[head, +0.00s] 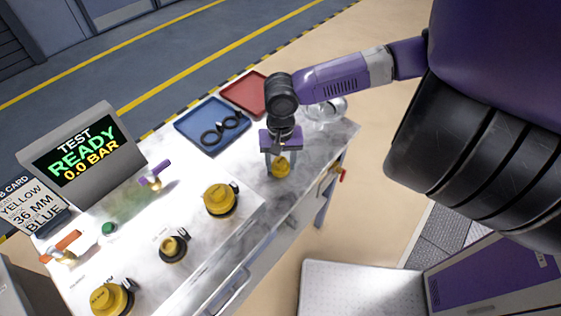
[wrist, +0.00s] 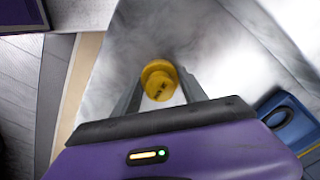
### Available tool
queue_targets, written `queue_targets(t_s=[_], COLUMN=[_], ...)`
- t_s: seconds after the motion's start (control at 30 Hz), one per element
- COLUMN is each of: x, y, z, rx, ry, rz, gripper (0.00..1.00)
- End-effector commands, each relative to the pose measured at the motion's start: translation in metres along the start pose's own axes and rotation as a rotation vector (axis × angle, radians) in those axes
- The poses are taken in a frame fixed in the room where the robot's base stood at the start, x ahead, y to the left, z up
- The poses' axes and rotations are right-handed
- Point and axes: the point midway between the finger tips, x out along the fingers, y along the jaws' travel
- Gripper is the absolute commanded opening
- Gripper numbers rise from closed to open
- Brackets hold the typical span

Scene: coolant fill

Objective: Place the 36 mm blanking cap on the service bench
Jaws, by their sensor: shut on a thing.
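The yellow blanking cap (wrist: 158,82) is between the two fingers of my gripper (wrist: 160,100) in the wrist view. Dark marking shows on it, too small to read. In the head view, my gripper (head: 281,160) points down over the right end of the marble-topped service bench (head: 325,140), shut on the yellow cap (head: 281,169). The cap is at or just above the bench top; I cannot tell whether it touches.
A blue tray (head: 184,127) with black rings and a red tray (head: 236,93) lie behind my gripper. A glass vessel (head: 327,112) stands to its right. Yellow-capped fittings (head: 219,199) stand to the left, near a display (head: 85,150) reading "TEST READY 0.0 BAR". Bench top around the cap is clear.

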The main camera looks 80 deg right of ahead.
Motion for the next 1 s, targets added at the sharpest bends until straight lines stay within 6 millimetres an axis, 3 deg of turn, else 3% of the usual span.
queue_targets(t_s=[0.1, 0.13, 0.23, 0.67, 1.0], x=[0.003, 0.003, 0.002, -0.005, -0.069], y=[0.0, 0.0, 0.0, 0.0, 0.0], z=[0.0, 0.0, 0.0, -0.001, -0.001], rx=[0.001, 0.001, 0.0, -0.001, -0.001], ry=[-0.001, -0.001, 0.0, 0.001, 0.003], rz=[0.0, 0.0, 0.0, 0.0, -0.002], gripper=[0.11, 0.54, 0.72, 0.72, 0.72])
